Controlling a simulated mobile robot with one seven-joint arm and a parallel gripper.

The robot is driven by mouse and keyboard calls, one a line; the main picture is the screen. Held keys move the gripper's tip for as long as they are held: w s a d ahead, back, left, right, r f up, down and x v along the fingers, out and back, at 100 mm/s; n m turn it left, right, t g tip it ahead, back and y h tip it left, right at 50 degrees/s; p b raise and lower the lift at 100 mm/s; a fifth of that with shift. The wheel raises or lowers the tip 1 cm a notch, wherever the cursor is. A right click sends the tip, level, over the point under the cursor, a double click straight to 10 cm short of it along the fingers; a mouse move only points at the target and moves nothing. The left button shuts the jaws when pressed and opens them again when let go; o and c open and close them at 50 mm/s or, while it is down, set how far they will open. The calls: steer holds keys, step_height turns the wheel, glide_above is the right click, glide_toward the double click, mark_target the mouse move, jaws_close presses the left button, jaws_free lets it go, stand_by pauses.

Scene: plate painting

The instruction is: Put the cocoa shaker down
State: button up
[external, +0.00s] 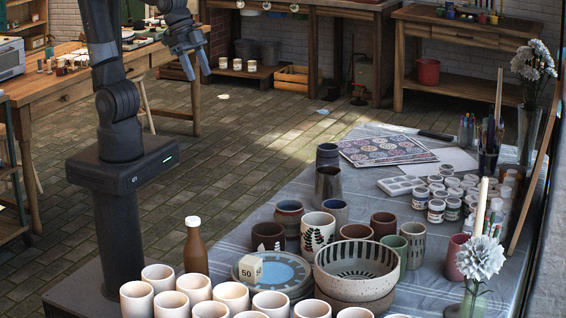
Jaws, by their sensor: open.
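A brown bottle with a white cap (195,248), the likely cocoa shaker, stands upright near the left edge of the cloth-covered table in the external view. Its lower end is hidden behind pale cups. My gripper (197,75) is raised at the upper left, fingers pointing down, open and with nothing seen between them. It is well above and apart from the bottle.
Pale cups (158,277) crowd the near table edge. Small paint jars (436,211) stand farther right. Bare cloth (265,215) shows behind the bottle.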

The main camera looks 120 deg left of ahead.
steer(key=s+a+f, duration=0.2)
steer(key=s+a, duration=0.3)
steer(key=s, duration=0.5)
steer(key=shift+a+f+n+y, duration=0.15)
steer(key=shift+f+n+y, duration=0.2)
steer(key=shift+n+y, duration=0.05)
stand_by(0.5)
